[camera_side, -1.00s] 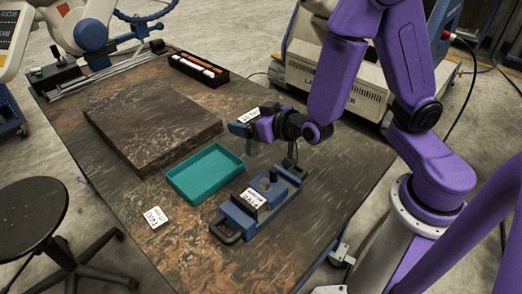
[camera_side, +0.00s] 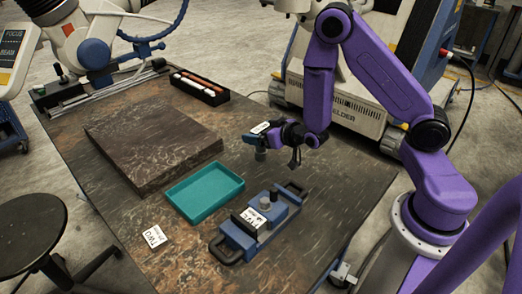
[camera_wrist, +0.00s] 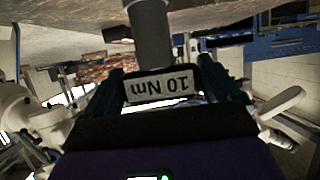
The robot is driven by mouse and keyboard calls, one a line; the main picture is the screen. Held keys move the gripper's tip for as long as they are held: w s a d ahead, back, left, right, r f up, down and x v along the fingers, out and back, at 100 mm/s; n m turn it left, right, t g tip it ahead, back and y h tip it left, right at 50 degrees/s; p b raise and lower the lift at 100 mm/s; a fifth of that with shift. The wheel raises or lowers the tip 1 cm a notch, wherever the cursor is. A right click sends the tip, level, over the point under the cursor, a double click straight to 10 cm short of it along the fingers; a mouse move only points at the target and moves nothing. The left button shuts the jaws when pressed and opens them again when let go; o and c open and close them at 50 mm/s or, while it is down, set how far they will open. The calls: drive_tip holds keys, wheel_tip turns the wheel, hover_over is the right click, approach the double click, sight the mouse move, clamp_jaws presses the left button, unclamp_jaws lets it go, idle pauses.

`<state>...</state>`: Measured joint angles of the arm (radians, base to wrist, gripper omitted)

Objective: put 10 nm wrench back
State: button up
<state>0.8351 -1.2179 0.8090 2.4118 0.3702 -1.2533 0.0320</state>
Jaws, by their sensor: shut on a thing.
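The 10 Nm wrench (camera_wrist: 157,88) is between my gripper's (camera_wrist: 168,78) two dark blue fingers in the wrist view. Its pale label reads "10 Nm" upside down, and a grey cylinder extends from it toward the top of the picture. In the side view my gripper (camera_side: 263,137) is shut around the wrench, with the grey cylinder (camera_side: 260,155) pointing down above the table.
An empty teal tray (camera_side: 205,212) lies left of the fixture. A dark slab (camera_side: 152,142) covers the table's left middle, and a black box with rods (camera_side: 200,90) stands at the back. A white card (camera_side: 156,236) lies in front.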

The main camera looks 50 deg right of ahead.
drive_tip(key=shift+f, duration=2.45)
drive_tip(key=shift+f, duration=0.15)
drive_tip(key=o, duration=1.1)
